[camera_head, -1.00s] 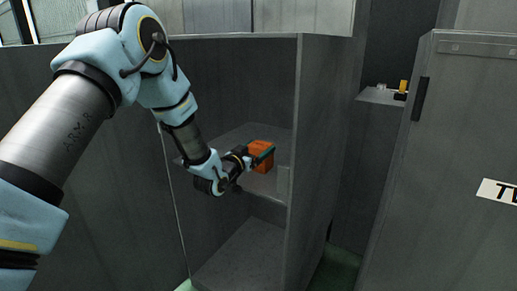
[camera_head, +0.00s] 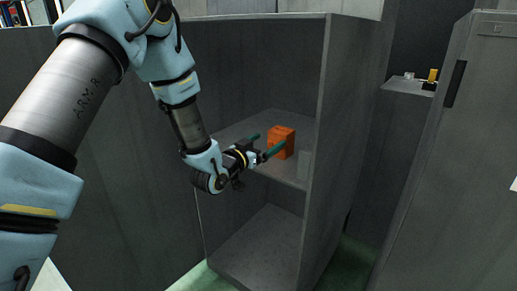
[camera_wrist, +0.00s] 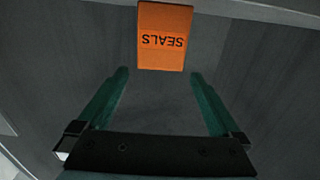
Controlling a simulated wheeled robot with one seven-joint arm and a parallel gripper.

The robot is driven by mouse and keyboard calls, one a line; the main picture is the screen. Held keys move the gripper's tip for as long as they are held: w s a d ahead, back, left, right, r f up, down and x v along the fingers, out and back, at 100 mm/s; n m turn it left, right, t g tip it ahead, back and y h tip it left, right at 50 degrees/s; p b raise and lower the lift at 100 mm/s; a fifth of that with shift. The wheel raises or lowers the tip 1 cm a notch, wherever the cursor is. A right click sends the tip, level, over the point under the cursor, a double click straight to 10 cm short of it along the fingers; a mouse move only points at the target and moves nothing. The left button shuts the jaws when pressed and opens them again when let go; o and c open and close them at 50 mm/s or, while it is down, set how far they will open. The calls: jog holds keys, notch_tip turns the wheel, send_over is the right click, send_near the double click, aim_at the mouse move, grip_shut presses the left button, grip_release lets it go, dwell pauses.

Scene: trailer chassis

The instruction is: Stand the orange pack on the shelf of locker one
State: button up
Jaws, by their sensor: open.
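The orange pack (camera_head: 281,142) stands upright on the shelf (camera_head: 262,124) of the open locker. In the wrist view the orange pack (camera_wrist: 163,38) shows the word SEALS and lies just beyond the fingertips, centred between them. My gripper (camera_head: 264,144) is open, with its two green fingers apart and nothing between them. In the wrist view my gripper (camera_wrist: 157,78) points toward the pack and does not touch it. No locker number shows on this open locker.
The locker's right side wall (camera_head: 338,120) is close by. A grey door (camera_head: 445,170) stands at the right. A ledge (camera_head: 408,87) behind holds small items. The lower compartment (camera_head: 262,245) looks empty.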

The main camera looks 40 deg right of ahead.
jog(key=shift+v, duration=2.25)
jog(key=shift+w, duration=0.1)
jog(key=w+a+f+n+t+y, duration=0.1)
jog(key=w+a+n+y, duration=0.1)
jog(key=w+a+y, duration=0.45)
jog(key=w+a+n+t+y, duration=0.1)
jog(key=w+a+n, duration=0.15)
jog(key=a, duration=0.65)
jog(key=w+a+f+n+t+y, duration=0.1)
jog(key=w+a+y, duration=0.2)
jog(key=w+a, duration=0.3)
jog(key=s+a+n+g+y, duration=0.1)
jog(key=s+a+n+y, duration=0.25)
jog(key=a, duration=1.15)
jog(key=s+a+r+n+g+y, duration=0.1)
jog(key=s+a+n+g+y, duration=0.2)
jog(key=s+a, duration=0.8)
jog(key=shift+s+a+n+g, duration=0.2)
jog(key=shift+a+n+g, duration=0.5)
jog(key=shift+n+g, duration=0.25)
jog(key=shift+r, duration=0.2)
